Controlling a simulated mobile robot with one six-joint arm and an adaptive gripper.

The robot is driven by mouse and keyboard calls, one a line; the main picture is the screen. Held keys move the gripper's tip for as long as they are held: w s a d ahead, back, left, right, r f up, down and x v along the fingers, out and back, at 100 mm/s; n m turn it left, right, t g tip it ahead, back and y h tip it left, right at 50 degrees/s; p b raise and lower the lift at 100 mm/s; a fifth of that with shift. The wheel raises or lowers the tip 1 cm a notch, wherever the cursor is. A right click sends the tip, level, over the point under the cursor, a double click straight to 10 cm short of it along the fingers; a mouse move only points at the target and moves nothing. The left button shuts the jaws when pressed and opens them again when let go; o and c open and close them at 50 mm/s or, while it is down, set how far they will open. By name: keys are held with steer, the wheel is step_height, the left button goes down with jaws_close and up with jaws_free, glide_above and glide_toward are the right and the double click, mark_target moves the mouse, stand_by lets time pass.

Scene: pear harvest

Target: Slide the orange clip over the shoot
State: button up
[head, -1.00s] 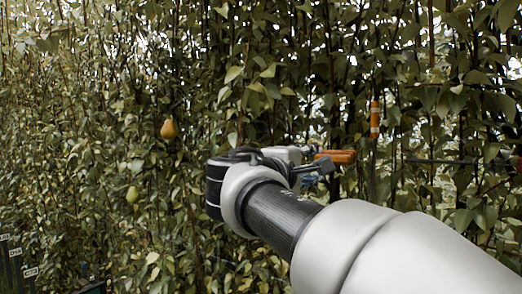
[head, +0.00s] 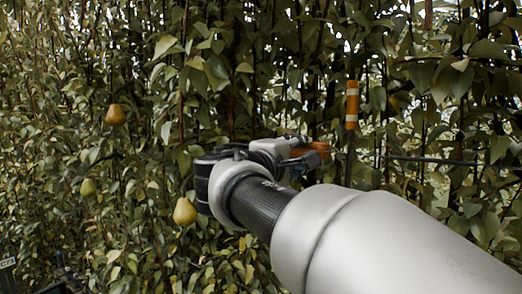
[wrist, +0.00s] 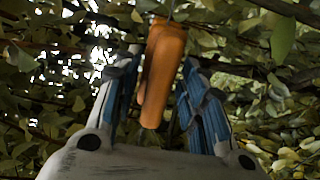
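The orange clip (head: 319,149) is at the end of my arm in the head view. My gripper (head: 297,154) is partly hidden by my arm in the head view. I cannot tell for sure which stem is the shoot. A thin dark stem shows just above the clip's far end in the wrist view; I cannot tell whether they touch.
An orange-and-white banded marker (head: 352,105) stands upright on a dark stem, right of my gripper. Pears hang at left: one at the top (head: 116,115), one greenish (head: 88,187), one near my wrist (head: 185,211). Dense leaves and stems surround the gripper. A dark horizontal line (head: 440,160) runs at right.

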steer(key=shift+s+a, duration=0.15)
steer(key=shift+s, duration=0.05)
steer(key=shift+c, duration=0.3)
jaws_close()
